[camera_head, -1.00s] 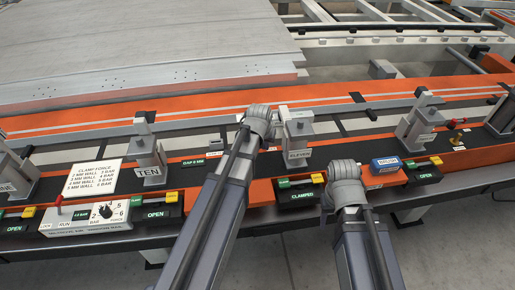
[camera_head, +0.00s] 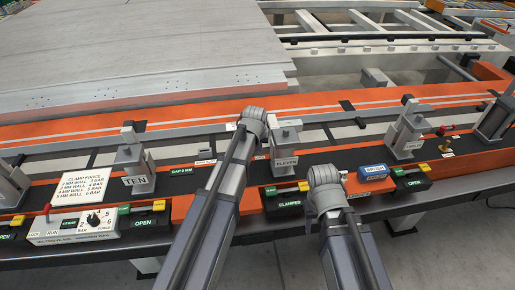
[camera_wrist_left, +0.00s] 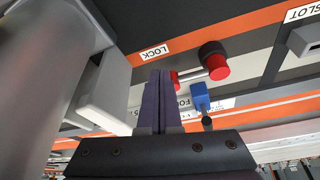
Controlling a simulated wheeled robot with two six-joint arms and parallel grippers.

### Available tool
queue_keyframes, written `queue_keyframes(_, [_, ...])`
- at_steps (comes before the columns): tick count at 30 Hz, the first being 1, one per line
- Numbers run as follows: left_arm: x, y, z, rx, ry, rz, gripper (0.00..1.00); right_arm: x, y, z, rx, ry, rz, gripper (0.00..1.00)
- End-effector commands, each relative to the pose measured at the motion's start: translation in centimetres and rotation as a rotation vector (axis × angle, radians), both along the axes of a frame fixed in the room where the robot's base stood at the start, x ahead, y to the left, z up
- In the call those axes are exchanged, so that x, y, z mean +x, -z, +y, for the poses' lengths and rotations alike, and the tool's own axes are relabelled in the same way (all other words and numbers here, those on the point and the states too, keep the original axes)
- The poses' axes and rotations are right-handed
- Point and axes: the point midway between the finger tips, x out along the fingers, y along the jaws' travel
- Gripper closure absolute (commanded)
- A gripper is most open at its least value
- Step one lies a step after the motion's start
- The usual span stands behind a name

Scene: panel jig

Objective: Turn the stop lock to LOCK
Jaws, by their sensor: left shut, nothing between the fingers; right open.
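My right gripper (camera_head: 323,190) hangs over the front of the rail, jaws hidden.
A blue part (camera_wrist_left: 200,97) stands by the lever. In the head view a CLAMPED toggle (camera_head: 288,200) and a blue box (camera_head: 373,171) sit near my right gripper. A control box (camera_head: 75,225) stands at the left. A large grey panel (camera_head: 130,55) lies behind the rail.

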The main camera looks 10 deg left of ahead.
Motion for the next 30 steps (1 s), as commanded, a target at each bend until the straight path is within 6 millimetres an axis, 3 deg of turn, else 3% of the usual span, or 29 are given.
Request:
queue_keyframes(19, [0.0,-0.5,0.0,0.000,0.000,-0.002,1.00,0.0,-0.5,0.0,0.000,0.000,0.000,0.50])
queue_keyframes(30, [-1.6,-4.4,-0.2,0.000,0.000,-0.001,1.00,0.0,-4.4,0.0,0.000,0.000,0.000,0.50])
